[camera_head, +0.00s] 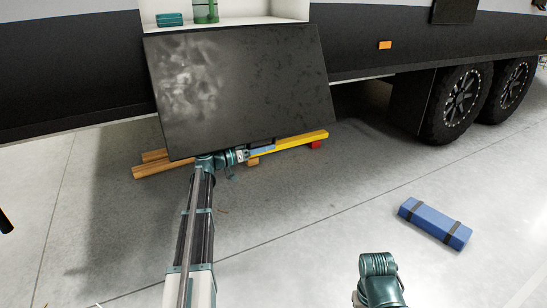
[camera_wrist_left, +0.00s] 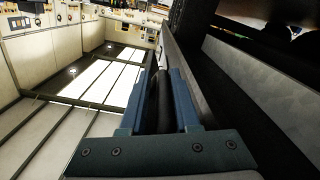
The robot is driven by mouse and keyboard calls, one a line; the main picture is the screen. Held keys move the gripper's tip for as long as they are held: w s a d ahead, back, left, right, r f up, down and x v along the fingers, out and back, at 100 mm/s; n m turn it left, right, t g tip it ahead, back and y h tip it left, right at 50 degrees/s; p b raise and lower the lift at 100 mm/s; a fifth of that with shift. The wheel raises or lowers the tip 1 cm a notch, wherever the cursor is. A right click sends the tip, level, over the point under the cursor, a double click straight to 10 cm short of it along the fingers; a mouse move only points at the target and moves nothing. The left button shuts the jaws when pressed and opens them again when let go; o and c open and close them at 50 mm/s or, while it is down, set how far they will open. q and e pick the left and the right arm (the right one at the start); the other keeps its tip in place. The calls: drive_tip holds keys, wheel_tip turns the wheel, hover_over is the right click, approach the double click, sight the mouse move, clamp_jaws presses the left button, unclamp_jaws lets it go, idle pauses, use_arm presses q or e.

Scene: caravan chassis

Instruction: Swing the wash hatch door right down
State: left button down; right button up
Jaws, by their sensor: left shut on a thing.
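The wash hatch door (camera_head: 240,85) is a large dark, scuffed panel below the open hatch in the head view. Its top edge lies along the opening, and it slopes down and outward, its lower edge above the floor. My left gripper (camera_head: 261,149) is at the door's lower edge. In the left wrist view, the blue jaws (camera_wrist_left: 165,90) are shut on a dark rounded bar (camera_wrist_left: 165,108) beside the panel, which looks like the door's handle. The handle is mostly hidden in the head view. Part of my right arm shows at the bottom; its gripper is out of view.
Inside the white hatch compartment (camera_head: 240,11) are a teal box (camera_head: 169,19) and a green item (camera_head: 205,12). A yellow beam (camera_head: 300,139) and wooden blocks (camera_head: 150,168) lie beneath the door. Caravan wheels (camera_head: 459,103) stand right. A blue strapped block (camera_head: 435,222) lies on open floor.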

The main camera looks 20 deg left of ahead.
use_arm(q)
drive_tip(key=shift+w+a+f+b, duration=0.25)
drive_tip(key=shift+w+a+f, duration=0.05)
drive_tip(key=shift+w+a, duration=0.45)
drive_tip(key=shift+w+a+f+b, duration=0.3)
drive_tip(key=shift+w+a, duration=0.35)
drive_tip(key=shift+a, duration=0.2)
drive_tip(key=c, duration=0.8)
unclamp_jaws()
drive_tip(key=shift+s+d+r, duration=0.1)
drive_tip(key=shift+d+r, duration=0.05)
drive_tip(key=v, duration=1.3)
drive_tip(key=shift+s+a, duration=0.25)
drive_tip(key=shift+s, duration=0.05)
